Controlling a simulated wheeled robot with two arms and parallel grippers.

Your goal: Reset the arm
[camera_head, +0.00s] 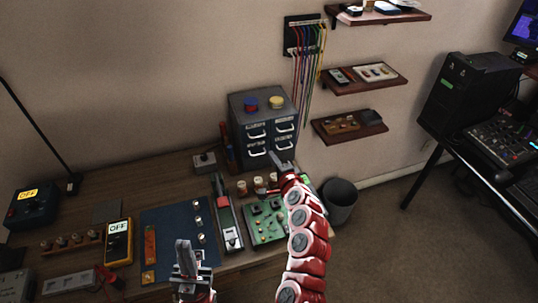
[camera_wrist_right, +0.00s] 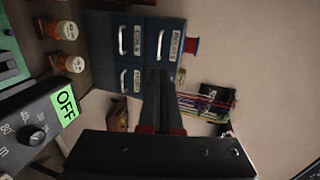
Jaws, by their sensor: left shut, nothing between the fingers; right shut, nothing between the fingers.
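My right arm reaches up the middle of the head view. Its gripper (camera_head: 281,167) is shut and empty, in front of the grey drawer cabinet (camera_head: 262,128). In the right wrist view the shut fingers (camera_wrist_right: 160,95) lie across the view of the cabinet drawers (camera_wrist_right: 130,42). My left gripper (camera_head: 184,252) is shut and empty, pointing up over the front of the blue mat (camera_head: 172,227). A tuner box (camera_wrist_right: 60,125) with a knob (camera_wrist_right: 33,134) and a green OFF display shows at lower left of the wrist view; my right arm mostly hides it in the head view.
A yellow multimeter (camera_head: 118,242), a green circuit board (camera_head: 268,225) and a long grey tool with a red part (camera_head: 227,215) lie on the wooden desk (camera_head: 150,190). A blue box (camera_head: 32,205) reading OFF is at far left. Shelves (camera_head: 363,78) and hanging cables (camera_head: 306,62) are on the wall.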

